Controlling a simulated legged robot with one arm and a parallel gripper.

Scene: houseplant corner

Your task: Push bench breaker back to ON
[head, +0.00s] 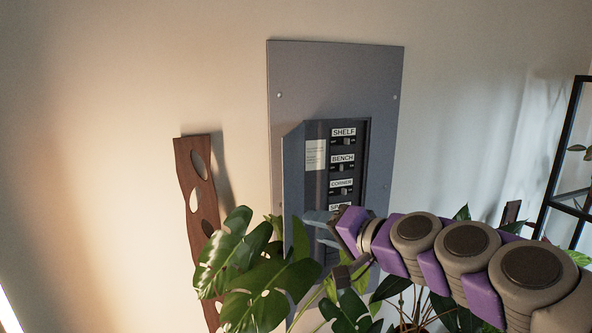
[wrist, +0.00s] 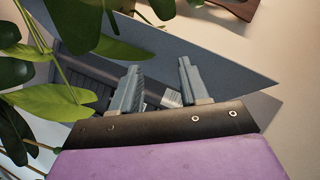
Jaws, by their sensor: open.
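The bench breaker (head: 341,167) is the second switch down in the breaker panel (head: 335,80), under a white BENCH label (head: 342,158). Its small lever sits near the middle of its slot; I cannot tell which side it is set to. My gripper (head: 318,225) is open and empty, low in front of the panel, below the BENCH and CORNER rows. In the wrist view its two grey fingers (wrist: 158,72) stand apart against the grey panel (wrist: 215,70), with a strip of dark breaker face (wrist: 85,82) behind them. The bench breaker cannot be made out there.
Breakers labelled SHELF (head: 343,132) and CORNER (head: 340,183) sit just above and below. Large monstera leaves (head: 255,265) crowd the panel's lower left and also show in the wrist view (wrist: 65,102). A brown wooden plank (head: 195,185) leans at left. A black shelf frame (head: 560,155) stands right.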

